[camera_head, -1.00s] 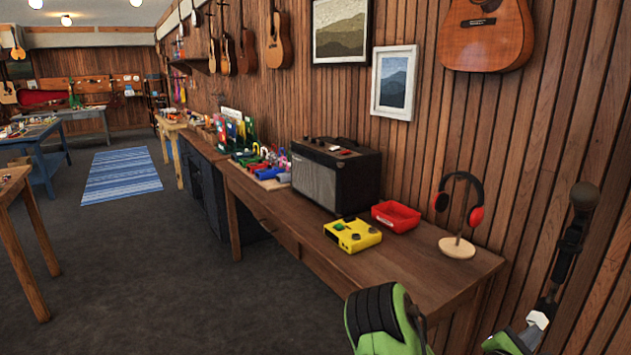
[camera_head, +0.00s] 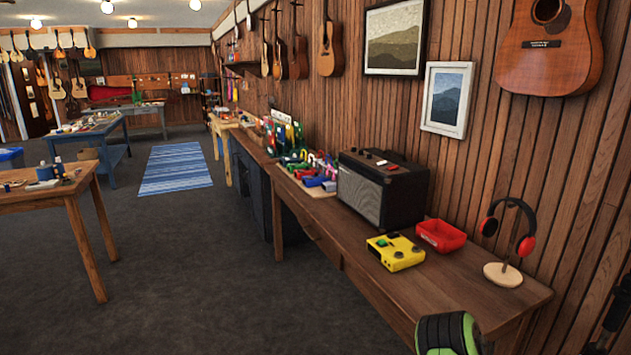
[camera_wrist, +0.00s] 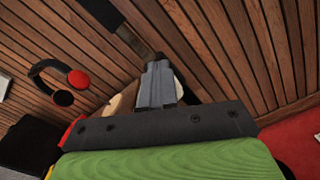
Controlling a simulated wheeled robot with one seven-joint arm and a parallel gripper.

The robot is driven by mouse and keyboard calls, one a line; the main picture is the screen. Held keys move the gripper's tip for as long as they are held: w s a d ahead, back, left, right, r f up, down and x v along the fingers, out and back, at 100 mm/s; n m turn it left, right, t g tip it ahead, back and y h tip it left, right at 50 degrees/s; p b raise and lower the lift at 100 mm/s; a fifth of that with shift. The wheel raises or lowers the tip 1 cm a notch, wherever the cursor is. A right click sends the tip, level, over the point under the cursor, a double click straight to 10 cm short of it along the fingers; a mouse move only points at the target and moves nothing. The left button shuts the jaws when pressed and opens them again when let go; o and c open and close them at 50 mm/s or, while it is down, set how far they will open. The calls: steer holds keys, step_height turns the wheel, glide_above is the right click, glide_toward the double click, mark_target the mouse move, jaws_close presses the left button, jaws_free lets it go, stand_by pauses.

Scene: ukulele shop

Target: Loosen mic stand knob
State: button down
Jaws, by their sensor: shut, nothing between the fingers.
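The mic stand is mostly out of the head view. Only a dark slanted piece of it (camera_head: 610,325) shows at the lower right edge. In the wrist view a dark bar (camera_wrist: 103,12), probably part of the mic or its stand, runs from the top edge down toward my fingertips. My gripper (camera_wrist: 158,68) is shut and empty, its grey fingers together near the end of that bar. I cannot tell whether they touch it. The knob cannot be made out in either view. In the head view my gripper is out of sight; only a green part of my arm shows at the bottom.
A wooden bench (camera_head: 440,285) runs along the slatted wall, holding a headphone stand (camera_head: 503,274), a red tray (camera_head: 441,235), a yellow pedal (camera_head: 395,251) and an amplifier (camera_head: 383,187). A wooden table (camera_head: 40,196) stands at the left. Open carpet lies between.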

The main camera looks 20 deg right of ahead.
steer(key=shift+a+f, duration=0.1)
steer(key=shift+f, duration=0.1)
stand_by(0.3)
steer(key=a+b, duration=0.1)
steer(key=a, duration=0.1)
steer(key=a+b, duration=0.1)
steer(key=a, duration=0.1)
steer(key=s+a+b, duration=0.1)
steer(key=b, duration=0.1)
steer(key=shift+s+a+r, duration=0.1)
steer(key=shift+a+r, duration=0.3)
